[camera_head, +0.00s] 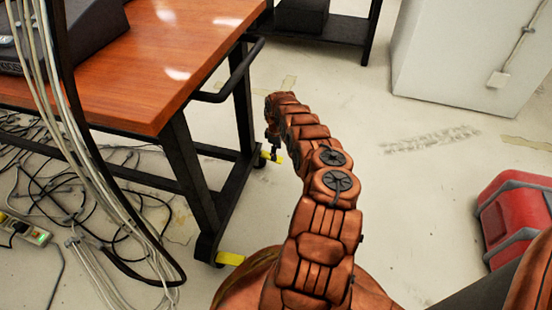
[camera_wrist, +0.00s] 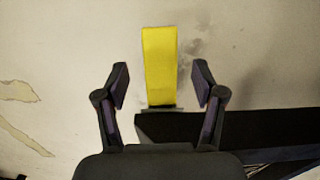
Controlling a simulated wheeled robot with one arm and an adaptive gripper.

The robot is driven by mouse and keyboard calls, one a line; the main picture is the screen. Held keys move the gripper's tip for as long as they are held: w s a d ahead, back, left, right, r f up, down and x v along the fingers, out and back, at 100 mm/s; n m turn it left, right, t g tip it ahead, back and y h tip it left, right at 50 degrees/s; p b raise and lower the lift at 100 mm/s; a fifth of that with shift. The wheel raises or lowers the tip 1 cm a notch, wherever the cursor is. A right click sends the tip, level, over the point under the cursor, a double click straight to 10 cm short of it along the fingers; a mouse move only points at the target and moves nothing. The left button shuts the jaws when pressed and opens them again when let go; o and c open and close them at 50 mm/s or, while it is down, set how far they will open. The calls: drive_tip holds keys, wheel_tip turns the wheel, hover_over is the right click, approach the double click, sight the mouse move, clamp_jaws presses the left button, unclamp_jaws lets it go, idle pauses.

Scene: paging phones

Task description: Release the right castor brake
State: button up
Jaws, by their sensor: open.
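A wooden-topped cart (camera_head: 150,65) on a black frame stands at the left in the head view. One yellow brake pedal (camera_head: 277,158) sticks out at its far right castor, and another yellow pedal (camera_head: 231,258) shows at the near castor. My gripper (camera_head: 272,143) points down just above the far pedal. In the wrist view my open gripper (camera_wrist: 161,82) has one finger on each side of a yellow pedal (camera_wrist: 160,65), with gaps on both sides. The height between fingertips and pedal is hard to tell.
A black push handle (camera_head: 230,80) juts from the cart's end above the far castor. Hanging cables (camera_head: 70,130) and a power strip (camera_head: 25,228) are at the left. A red case (camera_head: 515,215) and a white cabinet (camera_head: 470,55) stand right; the floor between is clear.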

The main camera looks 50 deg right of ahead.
drive_tip(key=shift+f+b, duration=0.6)
drive_tip(key=shift+f, duration=1.2)
drive_tip(key=shift+s, duration=0.1)
drive_tip(key=shift+c, duration=0.2)
clamp_jaws()
